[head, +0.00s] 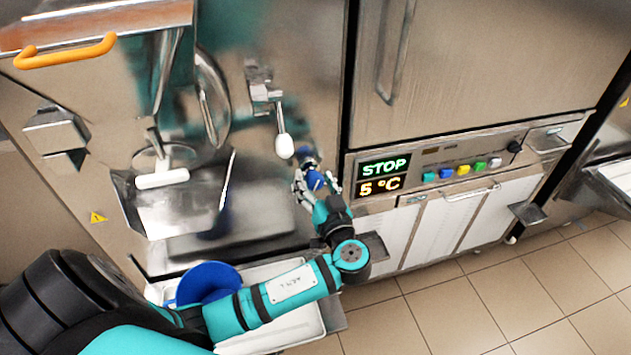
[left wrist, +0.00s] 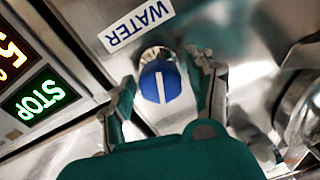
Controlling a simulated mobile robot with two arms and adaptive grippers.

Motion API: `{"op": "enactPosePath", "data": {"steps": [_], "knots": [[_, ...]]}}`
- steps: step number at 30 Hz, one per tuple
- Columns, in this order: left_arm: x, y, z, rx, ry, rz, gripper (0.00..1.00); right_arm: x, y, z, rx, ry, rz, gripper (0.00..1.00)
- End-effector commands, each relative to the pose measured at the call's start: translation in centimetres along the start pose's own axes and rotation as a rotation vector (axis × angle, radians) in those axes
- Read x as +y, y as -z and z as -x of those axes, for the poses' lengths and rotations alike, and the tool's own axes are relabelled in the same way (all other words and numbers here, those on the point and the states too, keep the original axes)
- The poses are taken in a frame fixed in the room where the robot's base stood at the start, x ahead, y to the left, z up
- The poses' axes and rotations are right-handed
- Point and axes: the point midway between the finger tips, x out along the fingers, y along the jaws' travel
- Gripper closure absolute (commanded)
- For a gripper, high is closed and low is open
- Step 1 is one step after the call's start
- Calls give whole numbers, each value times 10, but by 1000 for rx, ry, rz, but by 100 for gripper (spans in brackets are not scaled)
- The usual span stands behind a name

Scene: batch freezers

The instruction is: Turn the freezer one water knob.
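The water knob (left wrist: 153,85) is blue with a white line across its face and sits on a metal collar on the steel front, beside a WATER label (left wrist: 137,25). In the head view the knob (head: 315,180) shows between the fingers of my left gripper (head: 317,184). In the left wrist view my left gripper (left wrist: 167,90) is open, with one finger on each side of the knob. Gaps show between the fingers and the knob, so it is not gripped. My right gripper is not in view.
A display (head: 382,176) reading STOP and 5 °C is just right of the gripper, with coloured buttons (head: 462,170) beyond. A white-handled lever (head: 284,146) hangs just above left. Tiled floor lies at lower right.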

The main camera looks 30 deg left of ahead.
Motion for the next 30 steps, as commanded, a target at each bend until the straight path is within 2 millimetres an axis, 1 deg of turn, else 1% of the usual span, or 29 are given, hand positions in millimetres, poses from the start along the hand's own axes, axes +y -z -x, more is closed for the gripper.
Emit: {"op": "enactPosePath", "data": {"steps": [1, 9, 11, 20, 26, 30], "knots": [[0, 0, 0, 0, 0, 0, 53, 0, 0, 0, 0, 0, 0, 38], [0, 0, 0, 0, 0, 0, 88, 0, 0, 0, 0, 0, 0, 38], [0, 0, 0, 0, 0, 0, 94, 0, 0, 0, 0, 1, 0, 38], [0, 0, 0, 2, 0, -42, 94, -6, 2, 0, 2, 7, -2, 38], [0, 0, 0, 6, 2, -154, 94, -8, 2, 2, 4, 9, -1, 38], [0, 0, 1, 10, 3, -270, 94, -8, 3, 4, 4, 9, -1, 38]]}}
